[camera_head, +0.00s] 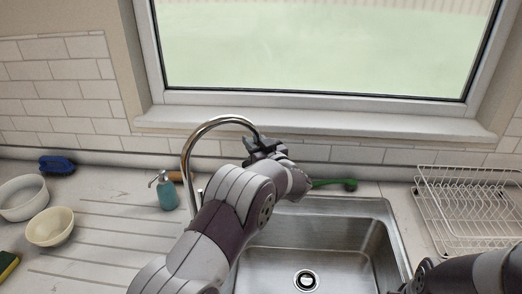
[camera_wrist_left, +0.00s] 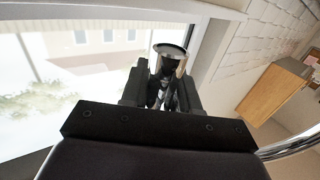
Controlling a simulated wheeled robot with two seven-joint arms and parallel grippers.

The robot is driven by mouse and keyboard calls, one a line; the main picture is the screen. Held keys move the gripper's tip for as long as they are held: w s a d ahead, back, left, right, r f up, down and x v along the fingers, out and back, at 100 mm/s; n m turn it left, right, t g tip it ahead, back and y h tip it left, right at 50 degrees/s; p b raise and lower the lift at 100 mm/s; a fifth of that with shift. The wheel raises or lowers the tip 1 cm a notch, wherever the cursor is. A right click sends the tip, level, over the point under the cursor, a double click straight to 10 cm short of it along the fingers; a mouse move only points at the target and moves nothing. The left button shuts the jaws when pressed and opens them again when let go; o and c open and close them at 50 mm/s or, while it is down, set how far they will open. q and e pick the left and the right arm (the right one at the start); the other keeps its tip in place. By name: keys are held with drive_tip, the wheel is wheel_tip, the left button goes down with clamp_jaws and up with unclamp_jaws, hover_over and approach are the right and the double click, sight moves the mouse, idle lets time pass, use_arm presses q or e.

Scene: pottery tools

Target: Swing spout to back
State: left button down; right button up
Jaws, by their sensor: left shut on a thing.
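The chrome tap spout (camera_head: 212,122) rises in a tall curve behind the left part of the sink, and its end bends right toward my left gripper. My left gripper (camera_head: 262,147) is shut on the spout near its outlet end, above the back of the sink. My forearm hides the lower tap and part of the sink. My right arm shows at the lower right, but I cannot make out its gripper.
The steel sink (camera_head: 345,208) is empty, with a drain in its floor. A teal soap bottle (camera_head: 167,192), two bowls (camera_head: 50,227) and a blue object (camera_head: 57,165) stand left. A green brush (camera_head: 335,184) lies behind the sink. A wire rack (camera_head: 468,205) stands right. The window sill (camera_head: 320,123) is close behind.

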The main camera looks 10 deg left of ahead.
use_arm(q)
drive_tip(key=shift+a+x, duration=0.2)
drive_tip(key=shift+x, duration=1.25)
drive_tip(key=shift+s+a+f, duration=0.1)
drive_tip(key=shift+s+f, duration=0.1)
drive_tip(key=shift+s, duration=0.05)
drive_tip(key=c, duration=1)
unclamp_jaws()
drive_tip(key=shift+a, duration=0.1)
drive_tip(key=shift+o, duration=0.2)
drive_tip(key=shift+s+a+r, duration=0.15)
drive_tip(key=shift+d, duration=0.2)
drive_tip(key=b+v, duration=0.3)
drive_tip(key=v, duration=0.9)
drive_tip(key=shift+s+d+b, duration=0.2)
drive_tip(key=shift+b, duration=0.15)
